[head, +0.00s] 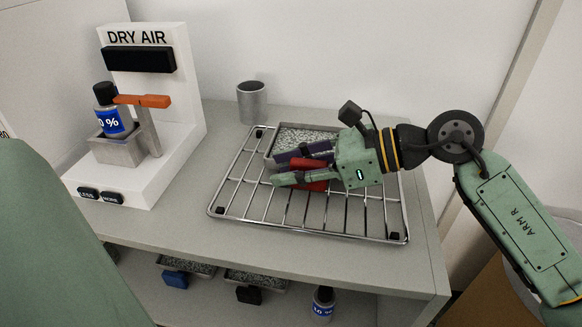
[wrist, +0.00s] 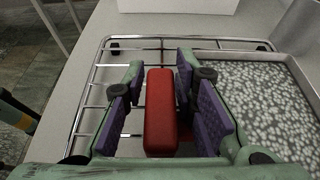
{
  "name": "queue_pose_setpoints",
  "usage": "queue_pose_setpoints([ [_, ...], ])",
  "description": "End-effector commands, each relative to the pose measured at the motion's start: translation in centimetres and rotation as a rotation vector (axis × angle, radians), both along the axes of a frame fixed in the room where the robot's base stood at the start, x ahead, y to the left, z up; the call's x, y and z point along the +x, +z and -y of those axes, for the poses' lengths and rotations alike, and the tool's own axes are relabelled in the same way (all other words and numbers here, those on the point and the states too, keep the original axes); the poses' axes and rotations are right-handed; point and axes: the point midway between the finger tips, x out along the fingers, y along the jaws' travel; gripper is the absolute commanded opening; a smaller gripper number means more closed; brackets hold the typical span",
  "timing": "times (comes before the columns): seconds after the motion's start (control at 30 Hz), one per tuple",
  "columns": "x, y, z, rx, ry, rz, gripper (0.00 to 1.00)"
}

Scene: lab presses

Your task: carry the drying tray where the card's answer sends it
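The drying tray (head: 310,136) is a shallow grey metal tray with speckled grains, standing on a wire rack (head: 251,222). Its red handle (head: 318,186) sticks out on the near side. In the wrist view the tray (wrist: 285,52) is at the right and the red handle (wrist: 161,110) is in the middle. My gripper (head: 285,168) is open, with a finger on each side of the handle and small gaps showing in the wrist view (wrist: 162,85). The fingers hide part of the handle and tray. No card is in view.
A white DRY AIR stand (head: 188,90) at the left holds a labelled bottle (head: 112,118) under an orange lever (head: 150,101). A grey cup (head: 252,103) stands behind the rack. A lower shelf holds trays with a blue handle (head: 175,279) and a black handle (head: 249,294), plus another bottle (head: 322,302).

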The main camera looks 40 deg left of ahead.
Motion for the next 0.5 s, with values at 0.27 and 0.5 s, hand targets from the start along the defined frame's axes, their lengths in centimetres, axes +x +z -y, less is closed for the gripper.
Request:
queue_pose_setpoints([
  [0.27,0.0,0.01,0.0,0.0,0.0,0.0,0.35],
  [0.5,0.25,0.37,0.26,0.001,-0.003,0.0,0.35],
])
